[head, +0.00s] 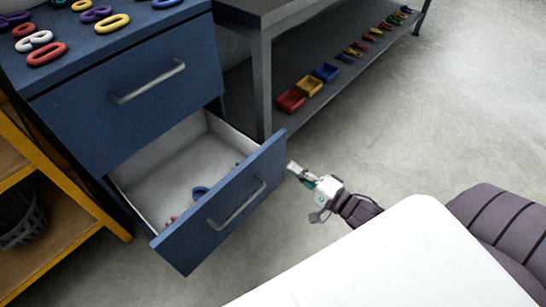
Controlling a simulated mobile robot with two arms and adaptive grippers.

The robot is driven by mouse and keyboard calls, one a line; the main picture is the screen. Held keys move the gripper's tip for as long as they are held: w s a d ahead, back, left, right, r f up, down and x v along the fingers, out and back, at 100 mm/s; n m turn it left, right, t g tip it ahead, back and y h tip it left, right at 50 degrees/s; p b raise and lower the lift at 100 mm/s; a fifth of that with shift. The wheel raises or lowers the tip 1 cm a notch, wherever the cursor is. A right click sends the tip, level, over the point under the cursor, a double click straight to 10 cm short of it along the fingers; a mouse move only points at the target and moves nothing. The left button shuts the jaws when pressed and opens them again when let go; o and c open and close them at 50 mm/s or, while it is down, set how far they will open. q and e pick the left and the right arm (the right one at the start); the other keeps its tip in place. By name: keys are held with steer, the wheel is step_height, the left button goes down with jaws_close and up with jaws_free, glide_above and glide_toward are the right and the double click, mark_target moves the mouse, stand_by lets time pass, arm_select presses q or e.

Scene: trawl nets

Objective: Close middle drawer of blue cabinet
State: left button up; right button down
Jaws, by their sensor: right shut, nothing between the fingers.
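The blue cabinet (60,112) stands at the upper left, its upper drawer (140,95) shut. The drawer below it, the middle drawer (200,222), is pulled well out. Its blue front has a grey bar handle (238,205), and a blue ring and small red pieces lie inside its pale tray. What lies under this drawer is hidden by it. My right gripper (293,168) is shut and empty, its fingertips close to the right end of the drawer front. I cannot tell whether they touch it. My left gripper is not in view.
A grey workbench (262,80) stands right of the cabinet; its low shelf holds red, yellow and blue bins (309,86) and several tools. A yellow shelf unit (85,190) with a dark basket (20,220) is at left. Colored rings (46,54) lie on the cabinet. Floor at right is clear.

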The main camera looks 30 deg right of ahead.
mark_target(267, 151)
steer(key=b+x, duration=0.1)
steer(key=x, duration=0.5)
steer(key=shift+w, duration=0.25)
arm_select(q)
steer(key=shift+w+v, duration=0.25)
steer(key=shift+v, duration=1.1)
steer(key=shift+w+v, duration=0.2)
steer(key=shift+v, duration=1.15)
arm_select(e)
steer(key=shift+w+a, duration=0.25)
steer(key=shift+w, duration=0.4)
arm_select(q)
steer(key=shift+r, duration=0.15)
